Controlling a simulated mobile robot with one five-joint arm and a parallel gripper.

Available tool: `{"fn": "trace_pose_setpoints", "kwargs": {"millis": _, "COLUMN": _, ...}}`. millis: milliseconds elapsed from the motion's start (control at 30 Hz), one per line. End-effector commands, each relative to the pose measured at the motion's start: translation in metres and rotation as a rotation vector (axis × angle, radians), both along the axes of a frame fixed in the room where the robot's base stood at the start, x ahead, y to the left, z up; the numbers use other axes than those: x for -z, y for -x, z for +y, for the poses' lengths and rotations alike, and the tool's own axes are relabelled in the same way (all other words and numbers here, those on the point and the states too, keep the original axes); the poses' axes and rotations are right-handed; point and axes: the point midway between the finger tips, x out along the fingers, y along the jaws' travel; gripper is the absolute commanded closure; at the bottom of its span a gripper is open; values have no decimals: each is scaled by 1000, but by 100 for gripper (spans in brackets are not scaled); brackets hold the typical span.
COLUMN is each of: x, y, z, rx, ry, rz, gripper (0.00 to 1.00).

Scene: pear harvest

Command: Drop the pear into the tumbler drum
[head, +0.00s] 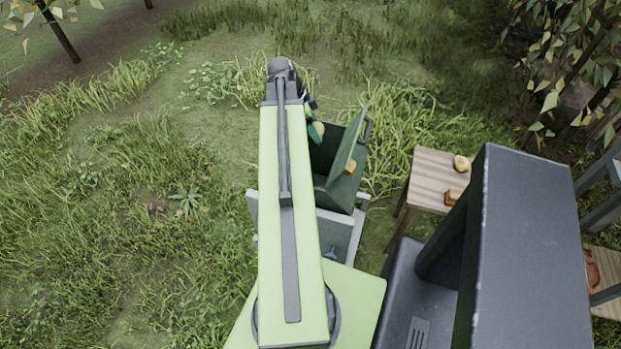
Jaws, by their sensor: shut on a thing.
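The tumbler drum (323,192) is a dark green container beyond my base, right of my arm. Its hatch stands raised on the right side, with a small orange piece on it, and the opening shows dark inside. My gripper (314,119) is at the far end of my green arm, partly hidden by it, and is shut on the pear. The pear (319,129) shows as a small yellowish patch at the drum's far left edge in this view. Its height above the opening is hard to tell. My arm hides the drum's left side.
A grey frame (340,228) stands at the drum's near side. Another wooden table (610,262) is at the right edge. Open grass lies to the left.

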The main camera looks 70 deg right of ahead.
Motion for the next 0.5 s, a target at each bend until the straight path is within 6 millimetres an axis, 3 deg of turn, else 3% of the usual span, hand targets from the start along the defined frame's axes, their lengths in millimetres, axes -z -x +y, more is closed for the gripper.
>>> {"fn": "trace_pose_setpoints", "kwargs": {"millis": 167, "x": 11, "y": 2, "z": -1, "rx": 3, "ry": 0, "rz": 0, "gripper": 82}}
{"fn": "trace_pose_setpoints", "kwargs": {"millis": 500, "x": 57, "y": 3, "z": -2, "rx": 4, "ry": 0, "rz": 0, "gripper": 82}}
